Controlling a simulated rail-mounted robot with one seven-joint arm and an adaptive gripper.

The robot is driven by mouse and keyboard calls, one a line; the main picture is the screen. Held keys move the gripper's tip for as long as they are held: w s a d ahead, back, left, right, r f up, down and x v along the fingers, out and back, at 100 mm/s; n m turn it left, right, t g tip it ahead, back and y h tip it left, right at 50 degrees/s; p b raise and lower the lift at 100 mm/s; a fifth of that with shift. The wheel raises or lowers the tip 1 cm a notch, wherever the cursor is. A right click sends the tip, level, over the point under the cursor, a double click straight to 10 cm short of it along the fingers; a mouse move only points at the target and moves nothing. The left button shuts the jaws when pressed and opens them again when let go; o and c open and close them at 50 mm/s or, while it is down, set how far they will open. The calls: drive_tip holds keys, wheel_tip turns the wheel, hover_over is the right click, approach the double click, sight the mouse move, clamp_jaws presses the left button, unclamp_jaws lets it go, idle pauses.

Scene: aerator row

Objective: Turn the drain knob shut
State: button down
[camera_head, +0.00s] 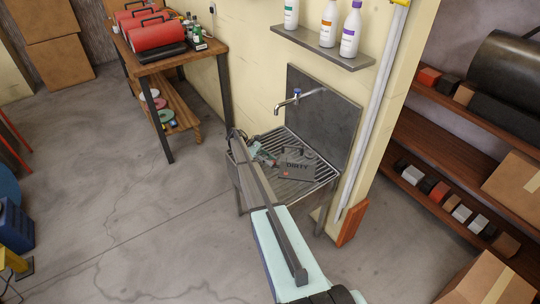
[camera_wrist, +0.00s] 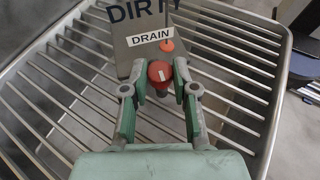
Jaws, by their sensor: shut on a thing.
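The drain knob (camera_wrist: 159,70) is red with a short white mark on its top. It stands at the front of a grey panel (camera_wrist: 135,58) lettered "DIRTY", just below a white "DRAIN" label (camera_wrist: 150,37). In the wrist view my gripper (camera_wrist: 161,78) has its green fingers on either side of the knob, shut on it. An orange disc (camera_wrist: 167,45) sits beside the label, beyond the knob. In the head view the panel (camera_head: 296,165) lies over the sink rack. My gripper (camera_head: 262,156) is at its left, and the knob cannot be made out there.
The metal slatted rack (camera_head: 322,171) surrounds the panel. A tap (camera_head: 288,102) juts from the dark backsplash (camera_head: 330,120) above it. A shelf with several bottles (camera_head: 328,22) is higher on the wall. A wooden workbench (camera_head: 150,66) stands at left, with open floor between.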

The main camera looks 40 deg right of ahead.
drive_tip(key=shift+p, duration=0.45)
drive_tip(key=c, duration=1.2)
unclamp_jaws()
drive_tip(key=b, duration=0.3)
drive_tip(key=shift+s+a+f+b, duration=0.1)
drive_tip(key=shift+f+b, duration=0.25)
drive_tip(key=shift+b, duration=0.05)
drive_tip(key=n+t+h+b, duration=0.1)
drive_tip(key=n+h+b, duration=0.1)
drive_tip(key=b, duration=0.5)
drive_tip(key=shift+s+a, duration=0.1)
